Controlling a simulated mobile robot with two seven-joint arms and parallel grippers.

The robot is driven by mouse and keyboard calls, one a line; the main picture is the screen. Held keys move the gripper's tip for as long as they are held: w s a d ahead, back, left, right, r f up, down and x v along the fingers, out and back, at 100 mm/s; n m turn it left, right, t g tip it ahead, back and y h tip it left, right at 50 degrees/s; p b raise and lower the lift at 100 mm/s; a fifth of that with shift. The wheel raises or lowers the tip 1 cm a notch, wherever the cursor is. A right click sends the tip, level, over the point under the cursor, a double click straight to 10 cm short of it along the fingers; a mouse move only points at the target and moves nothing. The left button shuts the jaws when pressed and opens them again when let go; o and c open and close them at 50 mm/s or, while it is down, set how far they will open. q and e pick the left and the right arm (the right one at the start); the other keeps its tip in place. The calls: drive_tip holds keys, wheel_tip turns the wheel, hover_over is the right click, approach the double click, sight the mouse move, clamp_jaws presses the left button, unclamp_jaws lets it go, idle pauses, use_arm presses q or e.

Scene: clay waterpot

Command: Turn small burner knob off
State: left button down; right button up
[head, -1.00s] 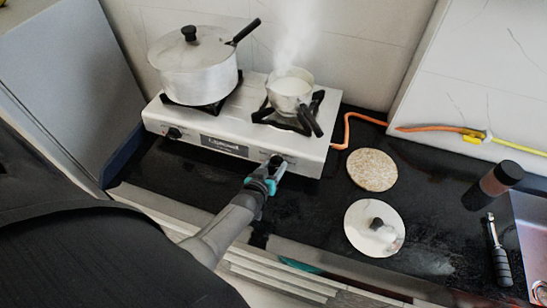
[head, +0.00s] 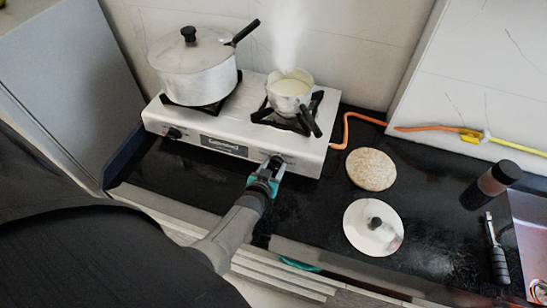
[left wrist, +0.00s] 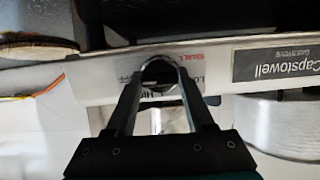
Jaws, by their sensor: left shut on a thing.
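The two-burner stove (head: 200,130) stands on the black counter. Its small burner (head: 304,122), on the right, holds a small pot (head: 290,88) of white liquid with steam rising. My left gripper (head: 274,164) is at the right front panel, shut on the small burner knob. The other knob (head: 174,133) is at the left of the panel. My right gripper is not in view.
A large lidded pot (head: 193,75) stands on the left burner. An orange hose (head: 362,115) runs from the stove's right side. A flatbread-like disc (head: 371,169), a white lid (head: 374,228), a dark-capped jar (head: 497,178) and a black-handled tool (head: 497,250) lie to the right.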

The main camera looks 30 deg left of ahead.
use_arm(q)
drive_tip(key=shift+c, duration=1.3)
unclamp_jaws()
drive_tip(key=shift+s+d+r, duration=0.1)
drive_tip(key=shift+s+r, duration=0.05)
drive_tip(key=shift+s, duration=0.15)
drive_tip(key=p+v, duration=0.4)
drive_tip(key=v, duration=1)
drive_tip(key=shift+s, duration=0.3)
drive_tip(key=shift+r, duration=0.1)
drive_tip(key=shift+w+r, duration=0.1)
drive_tip(key=shift+w, duration=0.05)
